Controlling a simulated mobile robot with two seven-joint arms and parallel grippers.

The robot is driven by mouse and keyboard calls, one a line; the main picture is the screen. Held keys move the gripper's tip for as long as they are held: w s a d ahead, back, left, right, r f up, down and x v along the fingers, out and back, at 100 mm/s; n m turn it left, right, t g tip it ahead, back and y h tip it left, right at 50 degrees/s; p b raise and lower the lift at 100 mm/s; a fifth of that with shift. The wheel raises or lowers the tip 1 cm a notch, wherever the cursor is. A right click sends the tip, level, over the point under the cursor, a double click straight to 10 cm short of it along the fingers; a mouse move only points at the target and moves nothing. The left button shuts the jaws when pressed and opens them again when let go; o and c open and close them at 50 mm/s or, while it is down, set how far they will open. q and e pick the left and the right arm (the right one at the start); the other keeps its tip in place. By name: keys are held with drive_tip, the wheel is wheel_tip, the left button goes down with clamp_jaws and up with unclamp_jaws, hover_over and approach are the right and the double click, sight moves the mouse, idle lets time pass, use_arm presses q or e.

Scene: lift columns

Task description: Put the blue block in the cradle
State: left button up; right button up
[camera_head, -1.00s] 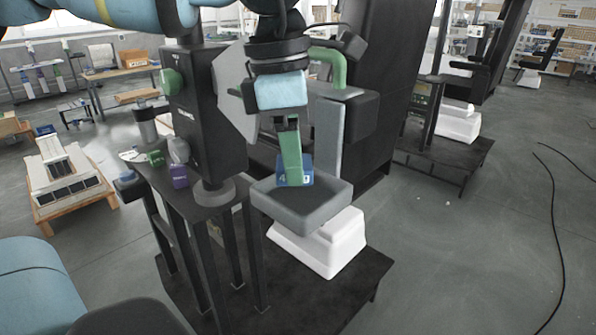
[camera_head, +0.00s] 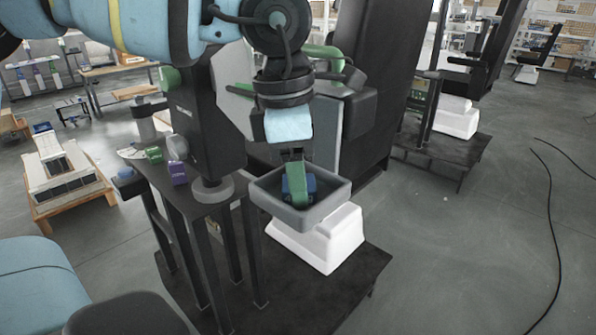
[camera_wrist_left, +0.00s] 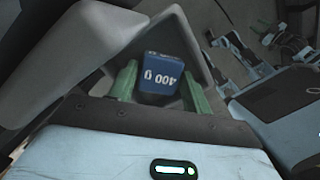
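The blue block (camera_wrist_left: 163,75), marked "400 g", is between the green fingers of my left gripper (camera_wrist_left: 160,84) in the left wrist view. The fingers look closed on its two sides. In the head view my left gripper (camera_head: 298,180) points down into the grey open-topped cradle (camera_head: 262,198). The blue block (camera_head: 311,184) shows there behind a green finger, inside the cradle walls. Whether its underside touches the cradle floor is hidden. The cradle wall also shows in the left wrist view (camera_wrist_left: 203,70).
A dark stand left of the cradle bears a purple block (camera_head: 177,172) and a green block (camera_head: 154,154). A black column (camera_head: 208,125) rises beside it. A white base (camera_head: 325,240) is under the cradle.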

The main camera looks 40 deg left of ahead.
sight(286, 182)
use_arm(q)
drive_tip(key=shift+o, duration=1.2)
drive_tip(key=shift+r, duration=0.15)
wheel_tip(286, 182, up, 12)
drive_tip(key=s+a, duration=0.1)
